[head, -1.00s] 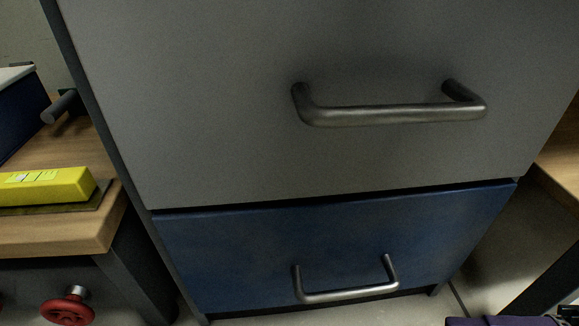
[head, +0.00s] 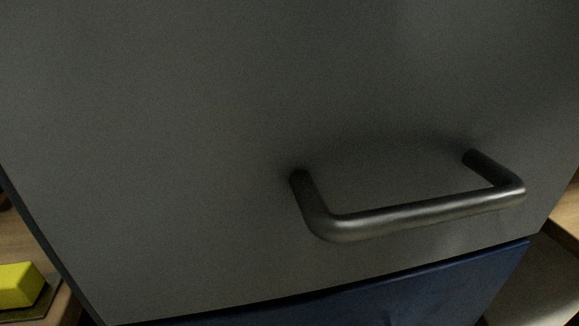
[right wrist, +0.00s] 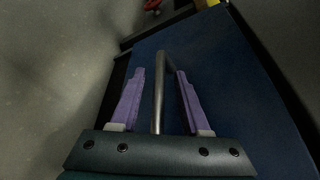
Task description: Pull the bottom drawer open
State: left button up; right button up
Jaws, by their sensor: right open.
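The blue bottom drawer (head: 400,295) shows only as a strip under the grey drawer front in the head view; its handle is out of that view. In the right wrist view the blue drawer front (right wrist: 225,65) fills the middle and right. Its metal bar handle (right wrist: 159,90) runs between the two purple fingers of my right gripper (right wrist: 158,78). The fingers are open, one on each side of the bar, with a gap visible on both sides. My left gripper is in neither view.
A large grey drawer front (head: 200,150) with a thick bar handle (head: 420,215) fills the head view just above the blue drawer. A wooden bench with a yellow block (head: 20,285) stands at the left. Grey floor (right wrist: 45,80) lies beside the drawer.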

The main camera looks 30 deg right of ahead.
jog(key=shift+w+a, duration=0.15)
jog(key=shift+s, duration=0.2)
jog(key=shift+c, duration=0.2)
jog(key=shift+w, duration=0.1)
grip_shut()
dwell(0.9)
